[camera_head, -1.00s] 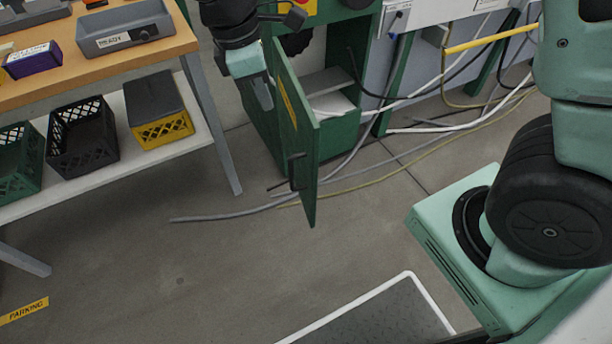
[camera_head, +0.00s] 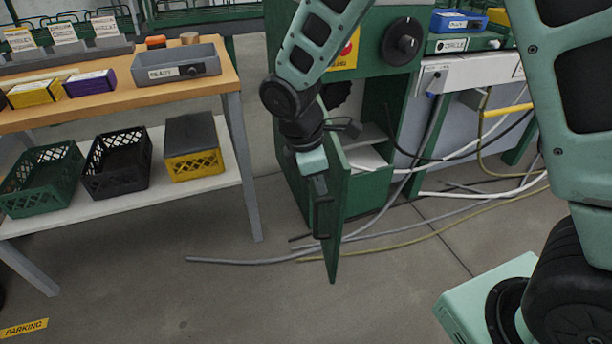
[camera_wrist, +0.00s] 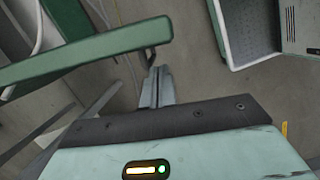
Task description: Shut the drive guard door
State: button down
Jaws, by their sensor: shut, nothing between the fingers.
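The drive guard door (camera_head: 337,215) is a green panel standing open, swung out from the green press cabinet (camera_head: 366,205). Its edge points toward the camera. In the wrist view, the door (camera_wrist: 85,54) crosses the upper left, with its dark handle (camera_wrist: 152,56) at the right end. My gripper (camera_head: 321,194) is at the door's left face, pointing down beside the handle. The shut, empty fingers also show in the wrist view (camera_wrist: 158,75), just below the handle. I cannot tell whether they touch it. The fingers partly hide the handle in the head view.
Grey and yellowish cables (camera_head: 240,261) lie on the floor under and beside the door. A wooden-topped table (camera_head: 130,108) with crates on its lower shelf stands at the left. The floor in front of the door is clear.

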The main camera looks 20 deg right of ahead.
jog(key=shift+s+d, duration=0.25)
jog(key=shift+d, duration=0.75)
